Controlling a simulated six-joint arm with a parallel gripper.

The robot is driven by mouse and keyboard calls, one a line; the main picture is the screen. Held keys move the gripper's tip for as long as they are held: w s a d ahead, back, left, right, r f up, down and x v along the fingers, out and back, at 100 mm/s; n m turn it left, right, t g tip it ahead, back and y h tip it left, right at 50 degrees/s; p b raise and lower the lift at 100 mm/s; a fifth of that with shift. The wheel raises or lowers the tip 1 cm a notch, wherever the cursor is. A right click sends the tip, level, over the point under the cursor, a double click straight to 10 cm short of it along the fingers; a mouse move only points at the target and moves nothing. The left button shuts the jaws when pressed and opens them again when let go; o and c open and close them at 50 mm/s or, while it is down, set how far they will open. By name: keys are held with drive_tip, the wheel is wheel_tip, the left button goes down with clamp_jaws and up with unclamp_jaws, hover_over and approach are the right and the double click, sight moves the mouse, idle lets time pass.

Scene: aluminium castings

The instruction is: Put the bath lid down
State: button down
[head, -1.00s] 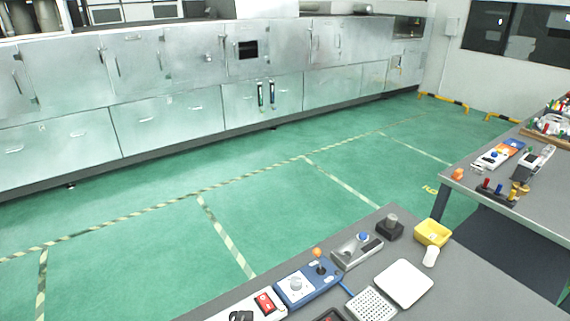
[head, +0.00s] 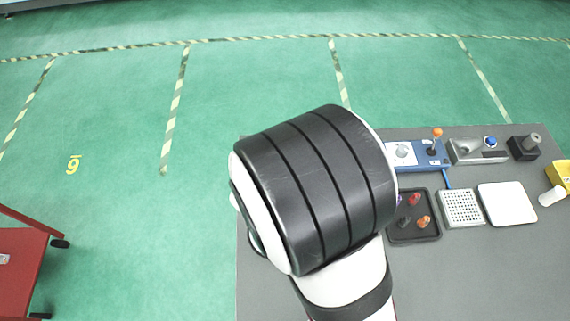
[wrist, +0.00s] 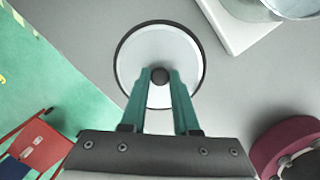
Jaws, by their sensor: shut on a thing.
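The bath lid (wrist: 140,52) is a round pale disc with a dark rim and a black knob in its middle, in the wrist view. My gripper (wrist: 160,80) is shut on that knob with its two green fingers. The lid is over the grey table top; I cannot tell whether it touches it. A shiny metal round vessel on a white base (wrist: 235,30), perhaps the bath, is cut off at the upper right. In the head view my arm hides the gripper and lid.
The grey table (head: 470,280) carries a dark tray of coloured pieces (head: 432,230), a white perforated block (head: 462,208), a white pad (head: 508,204) and a blue device (head: 425,153). A maroon object (wrist: 285,140) is near the gripper. A red cart (head: 25,265) stands left.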

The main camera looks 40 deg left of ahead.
drive_tip(key=c, duration=0.7)
unclamp_jaws()
drive_tip(key=shift+f, duration=0.1)
drive_tip(key=shift+o, duration=0.2)
wheel_tip(320, 180, up, 12)
drive_tip(key=s+f, duration=0.1)
drive_tip(key=s, duration=0.1)
drive_tip(key=w+d+r+m+g, duration=0.1)
drive_tip(key=w+d+r+m, duration=0.2)
drive_tip(key=d+m, duration=0.45)
drive_tip(key=w+d+r+m, duration=0.3)
drive_tip(key=d+m, duration=0.3)
drive_tip(key=m, duration=0.2)
drive_tip(key=s+d+r+m+y, duration=0.1)
drive_tip(key=d+m, duration=0.5)
drive_tip(key=m, duration=0.7)
drive_tip(key=s+d+r+m+g, duration=0.1)
drive_tip(key=s+d+m, duration=0.3)
drive_tip(key=m, duration=0.9)
drive_tip(key=shift+s+d+r+y, duration=0.2)
drive_tip(key=shift+d+r+y, duration=0.3)
drive_tip(key=shift+d, duration=0.7)
